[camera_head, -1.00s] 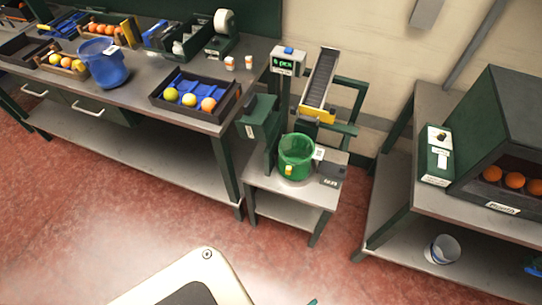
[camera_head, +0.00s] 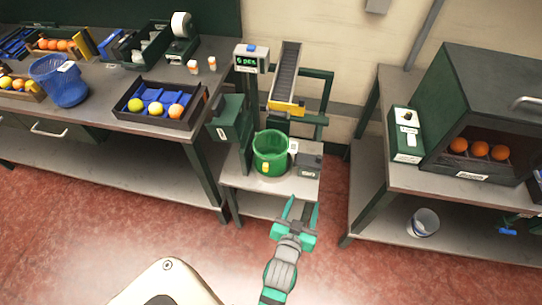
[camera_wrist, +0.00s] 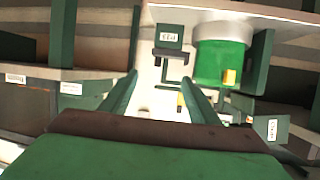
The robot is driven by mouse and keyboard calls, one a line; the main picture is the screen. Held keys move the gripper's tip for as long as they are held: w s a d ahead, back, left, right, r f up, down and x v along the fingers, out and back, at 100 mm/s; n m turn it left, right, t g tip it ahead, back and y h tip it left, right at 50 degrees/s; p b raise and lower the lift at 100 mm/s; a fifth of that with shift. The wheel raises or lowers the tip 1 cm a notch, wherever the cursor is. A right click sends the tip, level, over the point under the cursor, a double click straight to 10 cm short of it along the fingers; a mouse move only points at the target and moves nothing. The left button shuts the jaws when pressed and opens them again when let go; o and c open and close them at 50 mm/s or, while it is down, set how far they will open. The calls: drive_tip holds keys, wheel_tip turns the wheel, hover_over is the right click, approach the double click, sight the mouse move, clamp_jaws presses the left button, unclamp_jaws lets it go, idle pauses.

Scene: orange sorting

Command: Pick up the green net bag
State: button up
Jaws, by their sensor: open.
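The green net bag (camera_head: 270,153) stands upright and open-topped on a small grey stand (camera_head: 235,180), below a conveyor chute. It has a yellow tag low on its front and a white label at its right side. In the wrist view the bag (camera_wrist: 220,60) is ahead and right of centre. My gripper (camera_head: 301,205) is open and empty, in front of the stand and a little right of the bag, apart from it. In the wrist view my gripper's two green fingers (camera_wrist: 158,85) point forward, with nothing between them. The inside of the bag is hard to make out.
Red floor is open in front.

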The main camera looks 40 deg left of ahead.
drive_tip(key=n+g+y, duration=0.1)
drive_tip(key=n, duration=0.1)
approach(292, 149)
drive_tip(key=shift+x, duration=4.7)
drive_tip(key=c, duration=1.4)
drive_tip(key=shift+o, duration=0.2)
